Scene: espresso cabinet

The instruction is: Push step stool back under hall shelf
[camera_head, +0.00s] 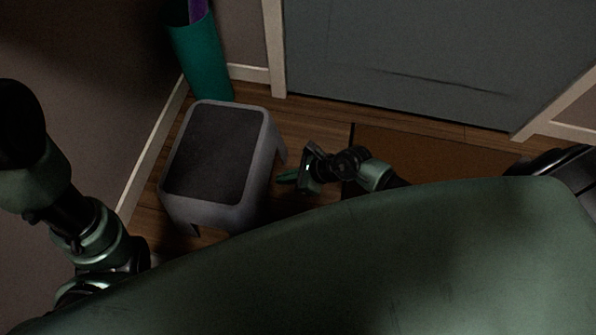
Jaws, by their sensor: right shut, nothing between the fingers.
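The step stool (266,159) is grey with a dark top pad. It stands upright on the wooden floor, left of the middle in the head view. My right gripper (287,178) is shut and empty, low beside the stool's right side. It looks close to the stool's right leg, but I cannot tell whether it touches. My left arm comes in at the left edge, and its gripper is not in view. No hall shelf can be made out. My own green body hides the floor in front.
A teal bin (203,58) with something purple in it stands in the corner behind the stool. A grey door (430,55) closes the back. A brown mat (425,152) lies before it. A wall with a pale baseboard (150,150) runs left of the stool.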

